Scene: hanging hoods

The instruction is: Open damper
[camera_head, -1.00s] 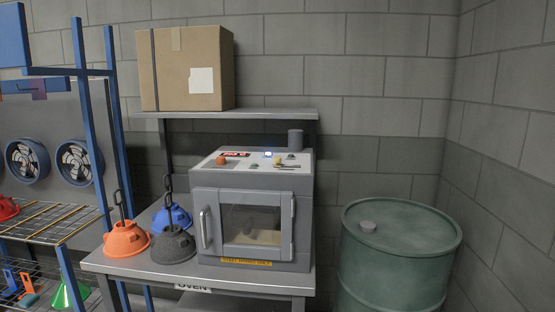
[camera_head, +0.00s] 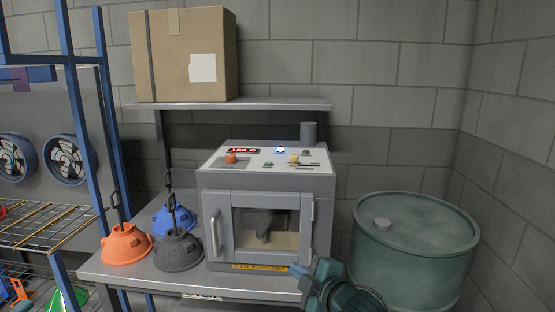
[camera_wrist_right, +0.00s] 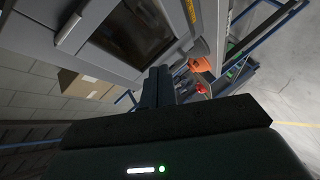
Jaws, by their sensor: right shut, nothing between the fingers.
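The grey oven (camera_head: 221,184) stands on a metal table with its windowed door shut. A dark grey stub pipe (camera_head: 308,132) rises at the top's back right. No damper label is readable. My right gripper (camera_head: 299,270) is in front of the oven's lower right corner, below the top panel, shut and empty. Its closed fingers show in the right wrist view (camera_wrist_right: 158,84). My left gripper is out of view.
Orange (camera_head: 126,245), blue (camera_head: 172,219) and dark grey (camera_head: 177,249) hoods with hooks stand left of the oven. A shelf (camera_head: 285,104) with a cardboard box (camera_head: 182,55) hangs behind and above. A green drum (camera_head: 414,250) stands to the right.

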